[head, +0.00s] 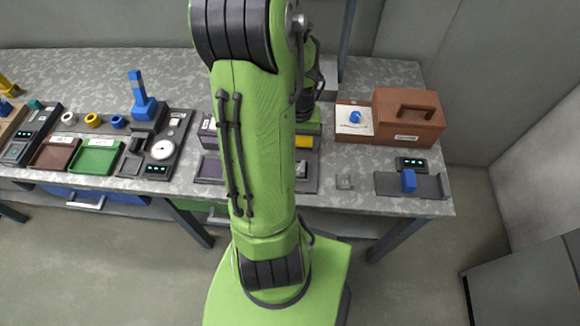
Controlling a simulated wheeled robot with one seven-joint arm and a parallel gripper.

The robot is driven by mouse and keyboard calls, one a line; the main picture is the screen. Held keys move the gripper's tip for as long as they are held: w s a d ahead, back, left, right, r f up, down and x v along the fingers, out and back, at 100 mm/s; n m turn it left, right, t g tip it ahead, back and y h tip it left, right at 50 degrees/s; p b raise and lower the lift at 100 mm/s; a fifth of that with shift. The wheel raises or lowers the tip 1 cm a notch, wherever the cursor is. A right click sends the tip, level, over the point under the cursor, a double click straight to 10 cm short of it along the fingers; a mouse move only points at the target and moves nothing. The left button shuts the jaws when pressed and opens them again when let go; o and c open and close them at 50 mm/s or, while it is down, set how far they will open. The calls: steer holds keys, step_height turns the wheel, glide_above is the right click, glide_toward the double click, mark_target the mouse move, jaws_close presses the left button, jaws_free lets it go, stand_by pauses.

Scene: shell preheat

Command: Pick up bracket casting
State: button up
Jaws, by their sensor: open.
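No part is marked clearly as the bracket casting, and I cannot tell which one it is. A tall blue upright piece (140,97) with a wider foot stands on a dark fixture at the left of the bench. A small blue part (355,116) sits on a white sheet at the right. A blue block (409,180) stands on a dark grey tray (430,187) near the right front edge. My green arm rises through the middle and covers much of the bench centre. My gripper's fingers are hidden behind it.
Brown (55,154) and green (96,157) trays, a round dial (162,149) and several coloured rings lie at the left. The speckled bench (70,75) is clear at the back left.

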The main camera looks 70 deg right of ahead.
step_height(320, 180, down, 6)
steer(key=shift+w+d+f+b, duration=0.1)
steer(key=shift+w+d+b, duration=0.05)
steer(key=shift+b, duration=0.4)
step_height(320, 180, down, 6)
steer(key=shift+d+r+b, duration=0.1)
steer(key=shift+r+b, duration=0.1)
steer(key=shift+b, duration=0.45)
steer(key=shift+r, duration=0.1)
steer(key=c, duration=1.3)
step_height(320, 180, up, 10)
steer(key=p, duration=0.2)
steer(key=shift+p, duration=0.3)
